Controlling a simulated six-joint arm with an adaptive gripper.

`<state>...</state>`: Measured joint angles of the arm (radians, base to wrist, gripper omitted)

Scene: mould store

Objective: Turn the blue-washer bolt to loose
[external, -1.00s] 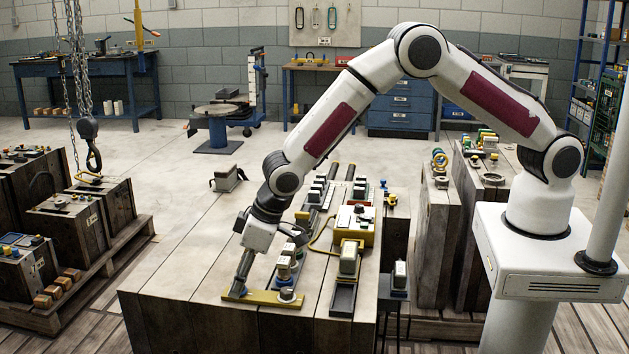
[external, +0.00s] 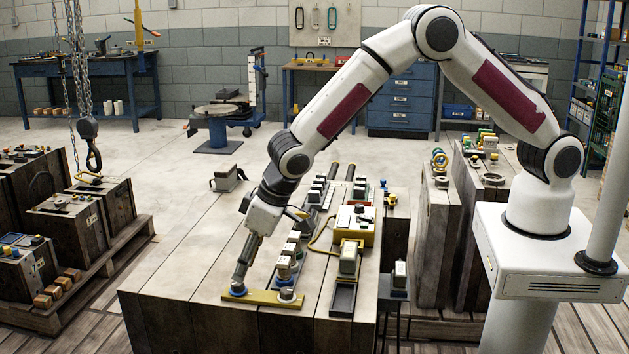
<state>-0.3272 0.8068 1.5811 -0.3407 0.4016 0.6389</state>
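A yellow bar (external: 262,298) lies near the front edge of the wooden block. A blue washer (external: 238,292) sits at its left end; the bolt at this washer is largely hidden by my gripper. My gripper (external: 240,279) points down, its fingertips at or just above the blue washer. The fingers look close together, but whether they are shut on the bolt head is too small to tell. A second bolt (external: 287,294) with a round grey head stands at the bar's right end, apart from my gripper.
A rail with several pale-topped blocks (external: 288,250) runs back just right of my gripper. A yellow box (external: 355,222) with a cable and a dark tray (external: 343,297) stand further right. The wooden top (external: 180,265) left of the bar is clear.

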